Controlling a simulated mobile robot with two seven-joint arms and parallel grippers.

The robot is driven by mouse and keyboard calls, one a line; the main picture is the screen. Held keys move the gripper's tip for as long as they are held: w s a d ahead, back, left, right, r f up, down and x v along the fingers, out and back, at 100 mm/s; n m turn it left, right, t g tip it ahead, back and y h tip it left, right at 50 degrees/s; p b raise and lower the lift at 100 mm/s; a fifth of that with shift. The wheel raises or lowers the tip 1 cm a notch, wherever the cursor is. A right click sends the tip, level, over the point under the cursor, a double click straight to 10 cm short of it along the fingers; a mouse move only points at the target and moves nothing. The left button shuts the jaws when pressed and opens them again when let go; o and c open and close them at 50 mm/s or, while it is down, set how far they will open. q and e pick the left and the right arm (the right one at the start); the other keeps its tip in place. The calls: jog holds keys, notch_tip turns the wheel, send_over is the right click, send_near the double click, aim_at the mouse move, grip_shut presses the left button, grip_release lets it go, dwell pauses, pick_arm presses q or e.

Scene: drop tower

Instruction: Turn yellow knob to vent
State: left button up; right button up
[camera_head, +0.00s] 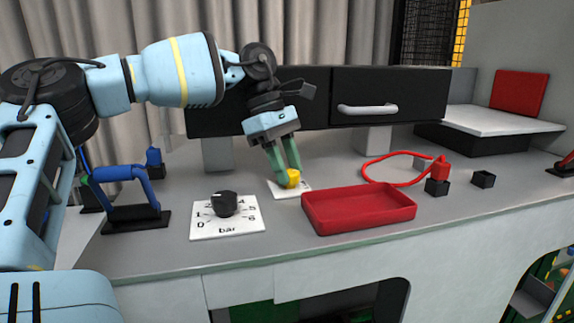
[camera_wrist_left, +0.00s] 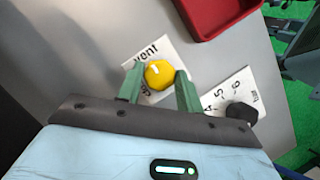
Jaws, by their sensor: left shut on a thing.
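The yellow knob (camera_head: 290,178) sits on a small white plate (camera_head: 304,188) on the bench, behind and left of the red tray. My left gripper (camera_head: 286,170) reaches down from above and is shut on the yellow knob, its green fingers on either side of it. In the left wrist view the yellow knob (camera_wrist_left: 159,74) is between the two fingertips (camera_wrist_left: 159,84). The word "vent" shows on the plate (camera_wrist_left: 154,48) there; other lettering is partly hidden by the finger and knob. My right gripper is not in view.
A black knob (camera_head: 225,203) on a white 0–6 bar dial (camera_head: 240,228) stands front left of the yellow knob. The red tray (camera_head: 360,222) is close on the right. A red cable (camera_head: 372,177), black blocks (camera_head: 483,179) and a drawer handle (camera_head: 367,109) lie beyond.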

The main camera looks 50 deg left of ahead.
aim_at(296, 173)
pick_arm(q)
jog(key=o, duration=1)
jog(key=shift+r, duration=0.6)
notch_tip(296, 173, up, 2)
jog(key=shift+r, duration=0.2)
jog(key=s+d, duration=0.3)
jog(key=s+d+b, duration=0.1)
jog(key=s+d, duration=0.2)
jog(key=s, duration=0.1)
jog(key=s+d+r+b, duration=0.1)
jog(key=s+d, duration=0.2)
jog(key=s, duration=0.1)
jog(key=shift+s+d+r, duration=0.1)
jog(key=shift+s+d, duration=0.05)
jog(key=shift+d, duration=0.15)
jog(key=shift+s+d+b, duration=0.3)
jog(key=shift+s+d, duration=0.1)
jog(key=shift+s, duration=0.05)
